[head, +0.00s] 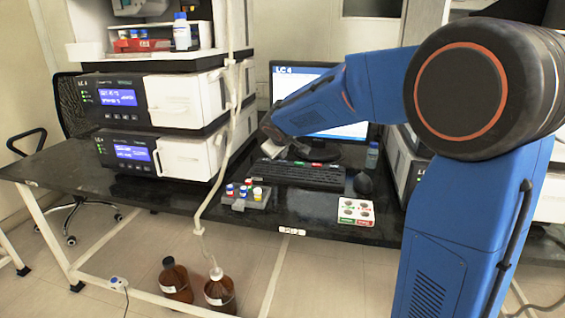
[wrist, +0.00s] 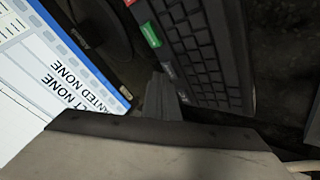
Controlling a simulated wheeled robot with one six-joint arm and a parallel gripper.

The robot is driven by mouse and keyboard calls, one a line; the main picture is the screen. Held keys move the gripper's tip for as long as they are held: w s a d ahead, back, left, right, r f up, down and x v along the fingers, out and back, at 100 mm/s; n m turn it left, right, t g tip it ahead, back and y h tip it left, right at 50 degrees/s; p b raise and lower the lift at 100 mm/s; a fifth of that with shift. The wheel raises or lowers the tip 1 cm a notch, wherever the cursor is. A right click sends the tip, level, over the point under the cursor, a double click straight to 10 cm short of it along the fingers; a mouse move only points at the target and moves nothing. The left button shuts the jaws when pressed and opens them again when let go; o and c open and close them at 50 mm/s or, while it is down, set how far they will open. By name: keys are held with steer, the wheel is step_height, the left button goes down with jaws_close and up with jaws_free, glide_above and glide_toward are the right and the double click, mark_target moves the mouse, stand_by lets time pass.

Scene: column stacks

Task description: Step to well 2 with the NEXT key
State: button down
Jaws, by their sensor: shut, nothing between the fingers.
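A black keyboard (head: 303,173) lies on the dark bench in front of the monitor. Along its far edge sit coloured labelled keys, one green (wrist: 149,34) and one red; their lettering is too small to read, so I cannot tell which is NEXT. My gripper (head: 297,152) is shut and empty, above the far edge of the keyboard by the monitor. In the wrist view its fingertips (wrist: 163,92) show beside the row of coloured keys; I cannot tell whether they touch anything. The monitor (head: 290,84) is lit and headed "LC 4"; the wrist view shows "NONE" twice on it.
Stacked instrument modules (head: 160,100) with blue displays stand left. A rack of capped vials (head: 245,195) and a white pad (head: 356,212) with round marks sit at the bench front. A mouse (head: 363,184) and small bottle (head: 372,156) are right of the keyboard. Brown bottles (head: 220,293) stand below.

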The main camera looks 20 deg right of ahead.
mark_target(282, 164)
steer(key=shift+f, duration=0.45)
stand_by(0.7)
steer(key=shift+r, duration=0.85)
steer(key=shift+r, duration=0.15)
step_height(282, 164, up, 5)
steer(key=shift+f, duration=0.1)
stand_by(0.6)
stand_by(2.2)
